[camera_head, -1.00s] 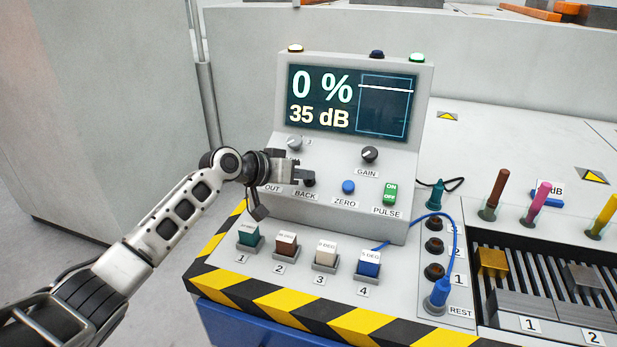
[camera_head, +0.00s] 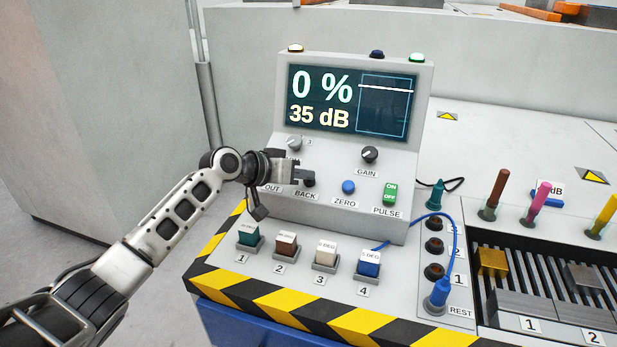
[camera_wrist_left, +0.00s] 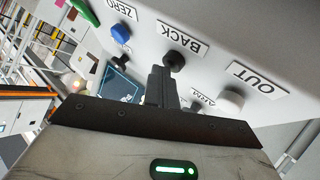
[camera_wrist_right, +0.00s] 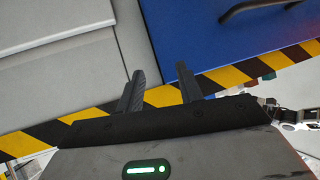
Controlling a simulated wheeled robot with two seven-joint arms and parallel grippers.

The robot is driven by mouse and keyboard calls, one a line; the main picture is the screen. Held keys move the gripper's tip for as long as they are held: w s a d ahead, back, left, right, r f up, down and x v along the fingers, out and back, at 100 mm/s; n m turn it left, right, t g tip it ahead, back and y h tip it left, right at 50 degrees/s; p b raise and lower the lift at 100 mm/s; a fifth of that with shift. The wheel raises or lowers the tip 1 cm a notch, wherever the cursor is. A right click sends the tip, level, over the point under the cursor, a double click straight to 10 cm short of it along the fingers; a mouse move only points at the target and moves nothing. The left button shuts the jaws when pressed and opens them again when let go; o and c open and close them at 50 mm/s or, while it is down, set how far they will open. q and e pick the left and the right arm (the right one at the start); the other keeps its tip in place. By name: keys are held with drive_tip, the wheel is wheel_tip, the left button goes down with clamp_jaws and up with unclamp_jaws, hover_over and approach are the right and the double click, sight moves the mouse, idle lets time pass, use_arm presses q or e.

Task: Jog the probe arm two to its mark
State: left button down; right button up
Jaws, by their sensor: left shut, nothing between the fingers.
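The control console (camera_head: 290,195) has a sloped panel with a BACK button (camera_head: 309,181), which is black, and an OUT label (camera_head: 272,188). In the left wrist view the black BACK button (camera_wrist_left: 174,60) and the white OUT button (camera_wrist_left: 232,101) both show. My left gripper (camera_head: 308,176) is shut and empty, its fingertips at the BACK button; I cannot tell whether they touch it. A grey selector knob (camera_head: 294,143) sits above the gripper; its ARM label is partly hidden in the left wrist view. The screen (camera_head: 350,100) reads 0 % and 35 dB. My right gripper (camera_wrist_right: 157,80) is open and empty.
A blue ZERO button (camera_head: 348,187), a GAIN knob (camera_head: 369,154) and a green PULSE switch (camera_head: 390,194) lie to the right. Several numbered probe blocks stand in front. A blue cable (camera_head: 452,235) loops by the sockets. The right gripper is near a striped edge (camera_wrist_right: 230,78).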

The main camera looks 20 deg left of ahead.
idle(0.3)
use_arm(q)
drive_tip(key=shift+s+r+p, duration=0.45)
drive_tip(key=shift+r+p, duration=0.4)
drive_tip(key=shift+p, duration=0.25)
drive_tip(key=r+p, duration=0.1)
drive_tip(key=s+r+p, duration=0.1)
drive_tip(key=r+p, duration=0.1)
drive_tip(key=s+r+p, duration=0.1)
drive_tip(key=p, duration=0.1)
drive_tip(key=shift+a+r, duration=0.1)
drive_tip(key=shift+r, duration=0.15)
idle(1.2)
